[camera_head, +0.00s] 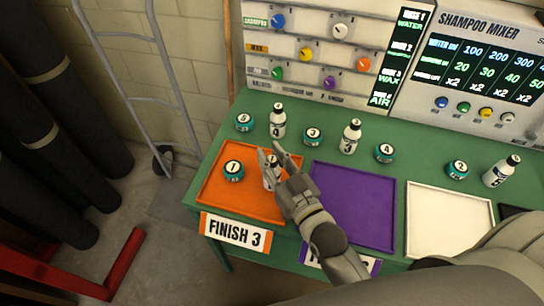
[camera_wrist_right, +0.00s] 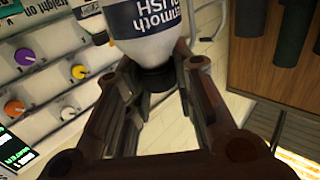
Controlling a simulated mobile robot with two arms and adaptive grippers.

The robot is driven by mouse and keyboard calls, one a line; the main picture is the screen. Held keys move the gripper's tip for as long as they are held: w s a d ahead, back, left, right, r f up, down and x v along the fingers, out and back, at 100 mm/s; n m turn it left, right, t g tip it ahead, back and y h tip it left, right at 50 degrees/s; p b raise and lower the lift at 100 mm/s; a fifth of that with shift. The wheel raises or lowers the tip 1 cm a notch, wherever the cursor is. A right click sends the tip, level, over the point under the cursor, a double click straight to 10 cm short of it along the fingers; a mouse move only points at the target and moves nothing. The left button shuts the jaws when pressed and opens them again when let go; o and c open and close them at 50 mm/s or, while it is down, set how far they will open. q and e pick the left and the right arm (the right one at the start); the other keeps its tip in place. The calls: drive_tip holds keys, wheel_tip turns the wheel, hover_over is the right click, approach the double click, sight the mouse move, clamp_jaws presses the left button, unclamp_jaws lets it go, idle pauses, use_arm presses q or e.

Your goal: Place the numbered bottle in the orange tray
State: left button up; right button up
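A white bottle (camera_head: 268,185) with a black cap is at my right gripper (camera_head: 276,157), over the right part of the orange tray (camera_head: 255,209). Fingers hide much of it, and I cannot read its number. A teal jar marked 1 (camera_head: 233,171) stands in the tray. My left gripper is not in view.
A purple tray (camera_head: 350,218) and a white tray (camera_head: 450,218) lie to the right. Behind are a bottle marked 4 (camera_head: 278,121), another bottle (camera_head: 350,138), several teal jars and the mixer panel (camera_head: 315,50). A bottle (camera_head: 498,172) stands at the right.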

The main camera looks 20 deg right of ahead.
drive_tip(key=o, duration=0.3)
drive_tip(key=shift+o, duration=0.2)
drive_tip(key=shift+r, duration=0.15)
drive_tip(key=shift+s, duration=0.35)
drive_tip(key=s+d+b, duration=0.1)
drive_tip(key=s+d, duration=0.1)
drive_tip(key=s, duration=0.9)
drive_tip(key=shift+b, duration=0.4)
drive_tip(key=shift+d, duration=0.1)
